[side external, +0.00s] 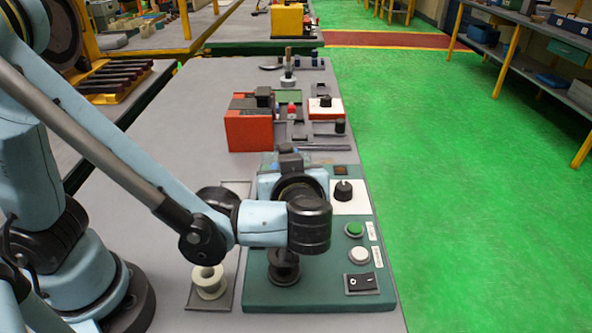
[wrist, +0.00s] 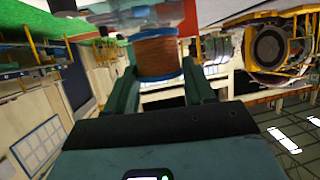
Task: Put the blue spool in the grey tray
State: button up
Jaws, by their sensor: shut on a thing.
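The blue spool (wrist: 158,54), with blue flanges and copper-coloured wire, sits between the two dark green fingers of my gripper (wrist: 159,66) in the wrist view. The fingers are shut on it. In the side view my wrist is above the green panel, and its links largely hide the gripper and spool. The grey tray (side external: 232,250) appears as a shallow, flat tray left of the green panel, partly hidden by my arm. A cream spool (side external: 209,281) stands at its near end.
The green panel (side external: 320,297) carries a black spool (side external: 285,267), buttons, a black knob (side external: 343,190) and a rocker switch (side external: 361,282). An orange-red box (side external: 250,130) and small parts stand behind it. The grey bench top is clear farther back on the left.

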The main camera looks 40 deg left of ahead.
jog(key=shift+f, duration=4.1)
jog(key=shift+f, duration=0.15)
jog(key=o, duration=1)
jog(key=shift+o, duration=0.2)
jog(key=v, duration=0.6)
jog(key=shift+s+d, duration=0.15)
jog(key=shift+d, duration=0.1)
jog(key=shift+s+d+r, duration=0.25)
jog(key=shift+d+r, duration=0.05)
jog(key=shift+c, duration=0.6)
